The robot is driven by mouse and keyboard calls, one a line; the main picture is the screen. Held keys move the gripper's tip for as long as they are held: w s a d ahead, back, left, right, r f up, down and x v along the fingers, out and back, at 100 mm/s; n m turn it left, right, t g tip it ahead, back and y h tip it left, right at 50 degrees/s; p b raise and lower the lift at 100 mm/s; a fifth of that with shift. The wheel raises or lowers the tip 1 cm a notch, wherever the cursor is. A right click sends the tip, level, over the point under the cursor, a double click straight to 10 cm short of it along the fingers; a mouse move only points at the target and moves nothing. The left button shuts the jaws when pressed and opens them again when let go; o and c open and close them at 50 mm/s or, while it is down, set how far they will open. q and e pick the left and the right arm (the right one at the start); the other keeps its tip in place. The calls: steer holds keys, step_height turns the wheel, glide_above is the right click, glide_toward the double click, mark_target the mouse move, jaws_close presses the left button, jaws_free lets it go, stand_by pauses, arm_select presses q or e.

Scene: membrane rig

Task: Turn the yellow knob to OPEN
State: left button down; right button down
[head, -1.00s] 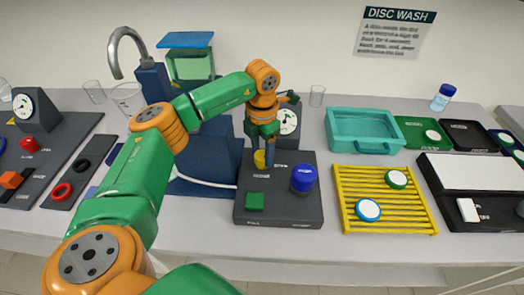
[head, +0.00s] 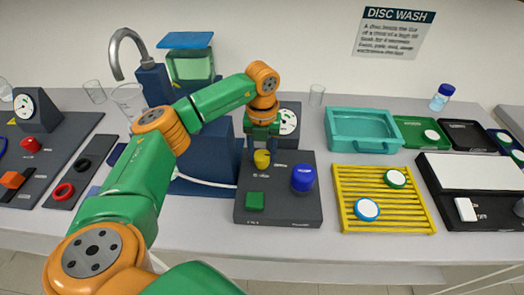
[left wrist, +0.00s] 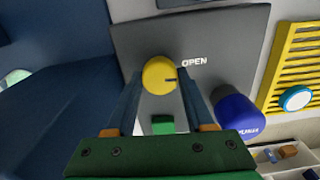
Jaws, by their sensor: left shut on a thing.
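The yellow knob (head: 262,159) stands upright on the dark grey panel block (head: 280,215), behind a green button and a blue knob. My left gripper (head: 263,153) points down over it, shut on the knob with one finger on either side. In the left wrist view the yellow knob (left wrist: 158,74) sits between the tips of my left gripper (left wrist: 155,78). A dark mark on the knob points right, toward a spot just below the white OPEN label (left wrist: 194,62). My right gripper is not in view.
The green button (head: 255,201) and the blue knob (head: 302,178) are close in front of the yellow knob. A gauge (head: 289,122) stands behind. A yellow rack (head: 345,215) with white-topped discs lies to the right, and a dark blue sink unit to the left.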

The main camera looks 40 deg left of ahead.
mark_target(262, 154)
arm_select(q)
steer(key=shift+n, duration=0.5)
steer(key=shift+c, duration=1.3)
jaws_free()
step_height(262, 154, up, 6)
steer(key=shift+w+r+b, duration=0.1)
steer(key=shift+r+b, duration=0.1)
steer(key=shift+b, duration=0.6)
steer(key=shift+r, duration=0.35)
